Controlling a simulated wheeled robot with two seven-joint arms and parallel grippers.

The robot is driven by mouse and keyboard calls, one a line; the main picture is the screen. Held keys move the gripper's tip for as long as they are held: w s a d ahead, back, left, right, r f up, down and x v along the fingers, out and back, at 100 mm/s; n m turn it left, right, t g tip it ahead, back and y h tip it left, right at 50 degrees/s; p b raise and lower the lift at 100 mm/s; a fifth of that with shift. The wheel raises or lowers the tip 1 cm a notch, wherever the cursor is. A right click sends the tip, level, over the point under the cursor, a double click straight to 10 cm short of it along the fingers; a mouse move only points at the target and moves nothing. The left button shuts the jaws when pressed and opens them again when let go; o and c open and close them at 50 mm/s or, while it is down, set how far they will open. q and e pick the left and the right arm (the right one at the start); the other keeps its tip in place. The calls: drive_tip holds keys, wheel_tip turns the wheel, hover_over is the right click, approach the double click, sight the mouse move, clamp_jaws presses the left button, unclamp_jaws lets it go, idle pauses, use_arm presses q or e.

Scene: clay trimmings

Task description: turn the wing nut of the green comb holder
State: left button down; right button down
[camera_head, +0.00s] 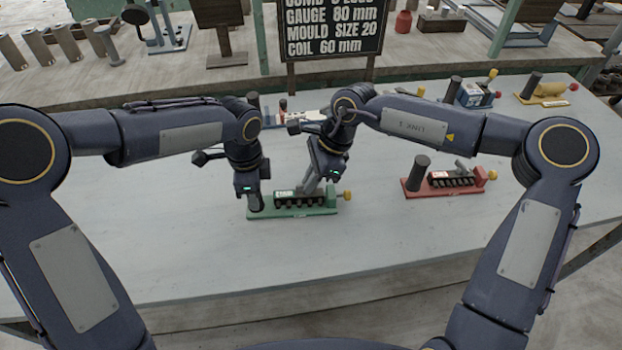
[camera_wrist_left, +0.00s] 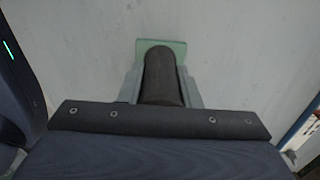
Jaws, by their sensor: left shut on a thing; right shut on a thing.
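The green comb holder (camera_head: 292,211) lies on the pale table in front of me, with a white label and a row of dark comb slots. My left gripper (camera_head: 253,203) points down at its left end, shut on the dark upright post. In the left wrist view the dark post (camera_wrist_left: 163,78) stands between the grey fingers, over the green base (camera_wrist_left: 147,44). My right gripper (camera_head: 310,186) reaches down to the top of the holder's right half, shut on a part its fingers mostly hide. A yellow knob (camera_head: 347,195) shows at the right end, apart from the right fingers.
A red comb holder (camera_head: 447,185) with a dark post stands to the right. A blue holder (camera_head: 474,95) and a yellow one (camera_head: 545,92) stand farther back. A black sign (camera_head: 331,28) stands behind the table. The table front is clear.

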drive_tip(key=n+g, duration=0.1)
drive_tip(key=n, duration=0.1)
drive_tip(key=n+g+h, duration=0.1)
drive_tip(key=n, duration=0.2)
drive_tip(key=shift+w+a+n, duration=0.1)
drive_tip(key=shift+w+n, duration=0.1)
drive_tip(key=shift+n, duration=0.1)
idle(0.5)
drive_tip(key=c, duration=1.5)
unclamp_jaws()
drive_tip(key=shift+c, duration=0.2)
drive_tip(key=v, duration=1.2)
